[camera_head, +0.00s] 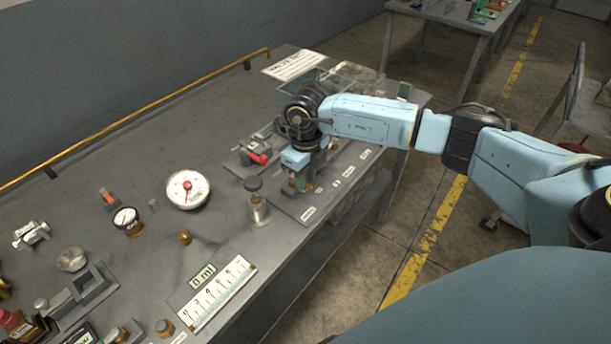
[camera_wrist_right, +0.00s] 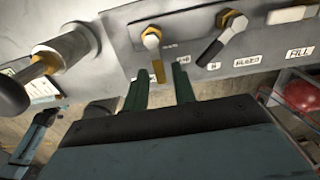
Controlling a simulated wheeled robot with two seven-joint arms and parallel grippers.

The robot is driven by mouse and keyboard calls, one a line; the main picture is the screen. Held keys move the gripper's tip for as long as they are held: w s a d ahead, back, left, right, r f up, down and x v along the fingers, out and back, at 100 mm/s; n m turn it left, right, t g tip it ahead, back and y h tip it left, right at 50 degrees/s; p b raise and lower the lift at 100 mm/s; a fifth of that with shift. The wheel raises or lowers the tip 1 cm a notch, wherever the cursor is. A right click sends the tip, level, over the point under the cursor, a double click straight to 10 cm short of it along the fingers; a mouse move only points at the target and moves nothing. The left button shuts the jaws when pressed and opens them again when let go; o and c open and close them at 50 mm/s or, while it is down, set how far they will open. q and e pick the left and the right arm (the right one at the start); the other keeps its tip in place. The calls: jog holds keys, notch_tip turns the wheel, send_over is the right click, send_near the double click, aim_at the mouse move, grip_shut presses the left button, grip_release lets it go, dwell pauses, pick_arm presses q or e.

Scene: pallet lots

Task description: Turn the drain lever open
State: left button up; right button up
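My right gripper (camera_head: 302,183) points down over the labelled valve panel (camera_head: 285,205) near the table's front edge. In the right wrist view its two dark green fingers (camera_wrist_right: 161,86) are apart. A short lever (camera_wrist_right: 156,62) with a brass nut hangs toward the gap between the fingertips, and I cannot tell whether they touch it. A second lever (camera_wrist_right: 214,50) with a dark handle slants down-left from its own brass nut, right of the fingers. Small labels sit beneath; one reads like BLEED (camera_wrist_right: 247,61). I cannot tell which label says drain. My left gripper is not in view.
A metal cylinder with a dark knob (camera_head: 257,207) stands just left of the gripper. A ruled scale plate (camera_head: 216,295) lies toward the front.

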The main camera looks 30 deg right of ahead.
jog(key=shift+o, duration=0.5)
notch_tip(320, 180, up, 13)
jog(key=shift+r, duration=0.2)
dwell(0.5)
